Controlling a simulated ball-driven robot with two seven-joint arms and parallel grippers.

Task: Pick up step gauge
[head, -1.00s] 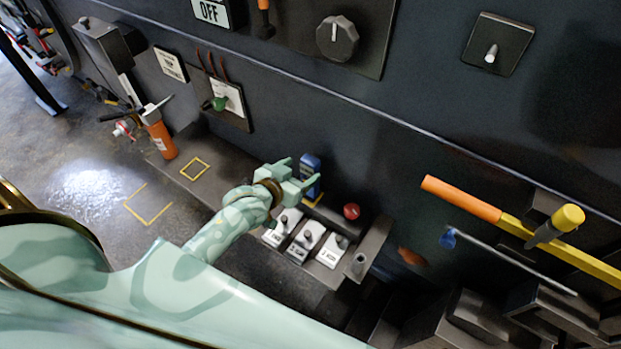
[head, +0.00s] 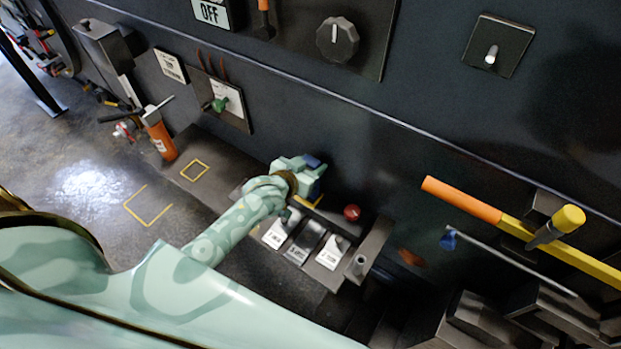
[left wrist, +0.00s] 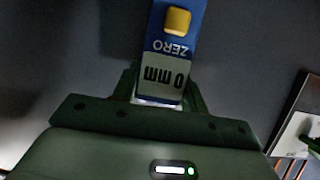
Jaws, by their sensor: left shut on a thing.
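The step gauge (left wrist: 173,50) is a blue device with a yellow button marked ZERO and a display that reads 0 mm. It shows upside down in the left wrist view, between the fingers of my left gripper (left wrist: 160,97). In the head view, the gauge (head: 313,161) is mostly hidden behind my left gripper (head: 304,172), with a blue part showing at the top. My left gripper is shut on the gauge. The gauge is close to the dark wall, above the ledge. My right gripper is not in view.
White-labelled switches (head: 304,245) and a red button (head: 351,212) sit just right of and below the gripper. An orange-and-yellow bar (head: 470,205) juts across the right. An orange cylinder (head: 160,138) stands to the left. Yellow corner marks (head: 195,170) lie on the ledge.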

